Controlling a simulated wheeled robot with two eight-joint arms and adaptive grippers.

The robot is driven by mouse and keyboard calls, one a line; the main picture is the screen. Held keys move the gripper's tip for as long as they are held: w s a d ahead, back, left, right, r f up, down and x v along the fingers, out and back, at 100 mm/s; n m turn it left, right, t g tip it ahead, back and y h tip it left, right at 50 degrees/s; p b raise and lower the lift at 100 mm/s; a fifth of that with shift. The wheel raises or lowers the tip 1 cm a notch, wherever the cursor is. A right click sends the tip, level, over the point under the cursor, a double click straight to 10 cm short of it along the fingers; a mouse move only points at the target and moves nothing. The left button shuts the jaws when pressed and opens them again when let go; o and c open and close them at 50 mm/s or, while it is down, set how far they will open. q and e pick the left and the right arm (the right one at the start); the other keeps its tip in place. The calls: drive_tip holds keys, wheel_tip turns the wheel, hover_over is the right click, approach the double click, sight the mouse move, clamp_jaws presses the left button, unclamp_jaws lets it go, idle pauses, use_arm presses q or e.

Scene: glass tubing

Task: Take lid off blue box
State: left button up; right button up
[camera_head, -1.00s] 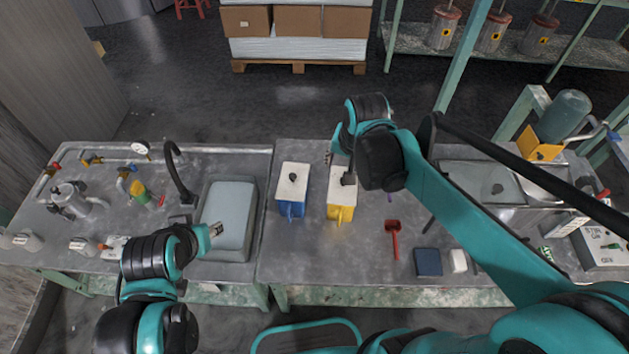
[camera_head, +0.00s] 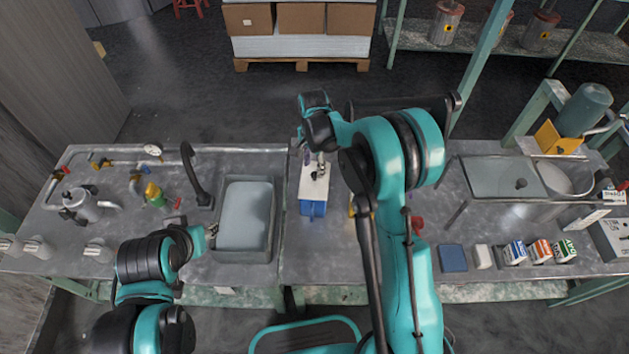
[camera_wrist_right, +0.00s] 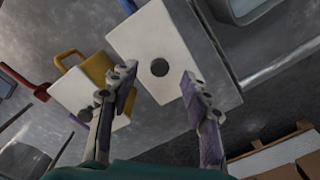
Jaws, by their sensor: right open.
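The blue box (camera_head: 313,209) stands on the workbench, with its white lid (camera_head: 310,188) on top. The right wrist view shows that lid (camera_wrist_right: 165,35) with its round black knob (camera_wrist_right: 160,67). My right gripper (camera_head: 318,170) is over the far part of the lid and partly covers it. In the right wrist view my right gripper (camera_wrist_right: 158,82) is open, its fingers spread to either side of the knob and holding nothing. I cannot tell its exact height above the lid. My left gripper (camera_head: 212,231) is beside the grey tub; its jaws are too small to read.
The yellow box (camera_head: 352,211) is mostly hidden by my right arm; its white lid (camera_wrist_right: 75,90) shows in the right wrist view. The grey tub (camera_head: 243,256) lies left of the blue box. A dark blue block (camera_head: 453,258) and several cartons stand at the right.

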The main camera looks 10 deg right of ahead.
sight(315, 174)
drive_tip(key=f, duration=0.2)
drive_tip(key=f+b, duration=0.1)
drive_tip(key=f, duration=0.1)
drive_tip(key=shift+w+d+f+b, duration=0.15)
drive_tip(key=shift+d+f+b, duration=0.05)
drive_tip(key=shift+f+b, duration=0.1)
drive_tip(key=shift+r, duration=0.15)
drive_tip(key=shift+c, duration=0.3)
clamp_jaws()
